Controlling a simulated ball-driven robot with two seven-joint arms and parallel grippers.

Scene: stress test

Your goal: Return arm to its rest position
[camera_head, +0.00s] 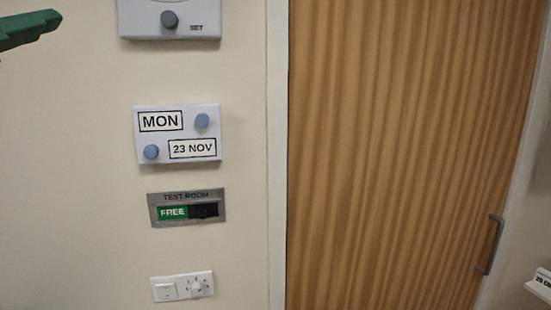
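A dark green, tapering piece at the top left edge looks like the end of my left gripper (30,29). It is held in front of the pale wall, apart from the wall panels. Only its tip shows, so its opening and anything it holds cannot be told. The rest of the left arm is out of the picture. My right arm and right gripper are not in view.
A closed-looking wooden door (400,150) has a handle (490,245). A white labelled thing (541,284) juts in at right.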

